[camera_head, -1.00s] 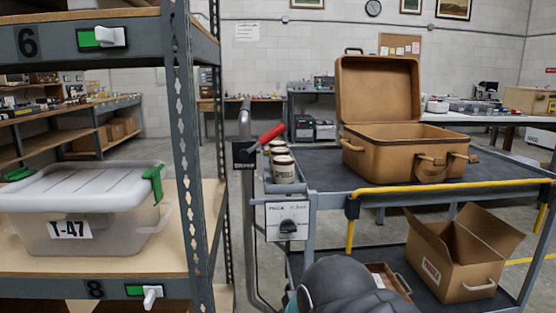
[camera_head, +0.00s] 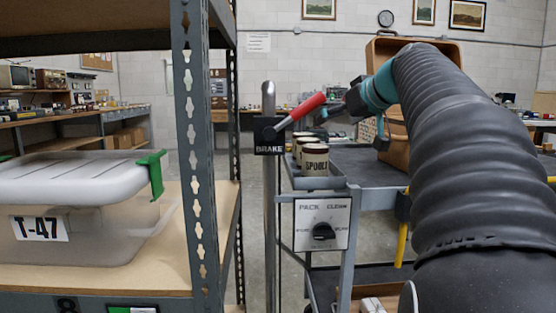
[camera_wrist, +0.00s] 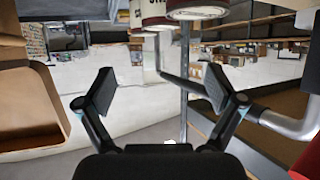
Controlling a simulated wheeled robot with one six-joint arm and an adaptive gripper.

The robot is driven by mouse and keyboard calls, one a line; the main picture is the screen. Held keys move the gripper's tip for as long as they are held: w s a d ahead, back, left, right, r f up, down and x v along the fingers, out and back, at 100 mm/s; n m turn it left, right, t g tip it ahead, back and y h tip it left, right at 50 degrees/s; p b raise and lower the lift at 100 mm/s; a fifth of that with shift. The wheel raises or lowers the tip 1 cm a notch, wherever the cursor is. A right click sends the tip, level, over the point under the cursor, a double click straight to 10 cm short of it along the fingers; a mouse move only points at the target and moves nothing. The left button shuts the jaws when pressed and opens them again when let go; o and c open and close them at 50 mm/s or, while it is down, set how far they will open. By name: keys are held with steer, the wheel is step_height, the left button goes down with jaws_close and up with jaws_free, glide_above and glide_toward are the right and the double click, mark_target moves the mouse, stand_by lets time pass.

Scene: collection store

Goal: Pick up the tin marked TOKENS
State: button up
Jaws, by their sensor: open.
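Several cream tins with dark lids stand in a row on the left end of the cart's top. The nearest tin (camera_head: 315,160) reads SPOOLS in the head view. The lettering on the tins behind it (camera_head: 299,148) cannot be read, so I cannot tell which is marked TOKENS. My gripper (camera_head: 338,110) is above and slightly right of the tins, partly hidden by my own arm. In the wrist view, which looks inverted, my gripper (camera_wrist: 158,92) is open with nothing between its fingers.
A red brake lever (camera_head: 305,108) on a post stands just left of the tins. An open brown suitcase (camera_head: 392,150) sits right of them on the cart (camera_head: 352,163). A shelf upright (camera_head: 197,160) and lidded tub (camera_head: 80,200) are at the left.

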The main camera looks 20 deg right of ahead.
mark_target(309, 139)
steer(key=x, duration=0.9)
steer(key=shift+w+f, duration=0.15)
steer(key=shift+f, duration=0.15)
steer(key=x, duration=0.4)
steer(key=shift+a+f+b, duration=0.1)
steer(key=shift+f+b, duration=0.15)
steer(key=shift+b, duration=0.05)
steer(key=c, duration=1.5)
steer(key=shift+c, duration=0.2)
steer(key=shift+r, duration=0.15)
step_height(309, 139, up, 18)
steer(key=p, duration=0.8)
